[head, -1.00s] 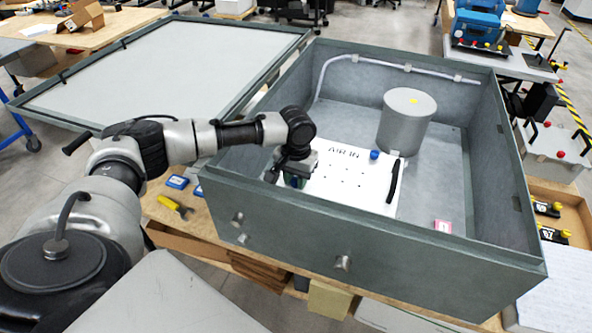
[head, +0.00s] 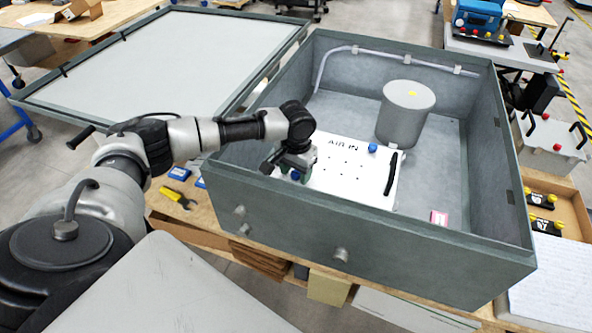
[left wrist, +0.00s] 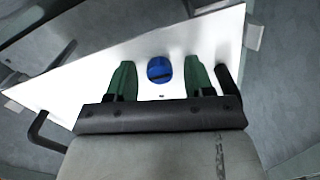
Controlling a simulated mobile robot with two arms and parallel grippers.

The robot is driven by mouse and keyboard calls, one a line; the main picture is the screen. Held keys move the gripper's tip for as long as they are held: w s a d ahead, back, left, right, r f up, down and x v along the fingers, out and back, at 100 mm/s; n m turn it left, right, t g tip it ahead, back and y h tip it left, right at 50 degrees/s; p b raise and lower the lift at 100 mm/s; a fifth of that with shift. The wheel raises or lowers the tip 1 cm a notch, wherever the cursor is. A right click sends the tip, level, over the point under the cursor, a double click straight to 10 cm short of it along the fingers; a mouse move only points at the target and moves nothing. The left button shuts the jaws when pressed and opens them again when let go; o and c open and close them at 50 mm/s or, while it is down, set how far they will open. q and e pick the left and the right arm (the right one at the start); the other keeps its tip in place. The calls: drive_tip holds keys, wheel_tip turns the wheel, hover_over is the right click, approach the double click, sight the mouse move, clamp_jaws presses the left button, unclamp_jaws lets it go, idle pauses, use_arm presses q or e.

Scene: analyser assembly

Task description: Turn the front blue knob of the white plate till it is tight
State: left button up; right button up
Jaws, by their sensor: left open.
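The white plate (head: 345,180) marked "AIR IN" lies inside the grey open box, with a black handle (head: 391,173) along its right side. The front blue knob (head: 295,175) is at the plate's near left, just by my left gripper (head: 293,171). A second blue knob (head: 372,148) is at the plate's far edge. In the left wrist view, the front blue knob (left wrist: 160,69) has a dark slot and lies between the open green fingers of my left gripper (left wrist: 159,66), with a gap on each side. My right gripper is out of view.
The grey box's walls (head: 375,245) stand around the plate. A yellow tool (head: 179,198) is on the wooden table outside. The box floor at right is largely clear.

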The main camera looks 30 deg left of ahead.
sight(296, 173)
use_arm(q)
wheel_tip(296, 173, up, 11)
drive_tip(key=b, duration=0.2)
drive_tip(key=shift+f, duration=0.2)
idle(0.5)
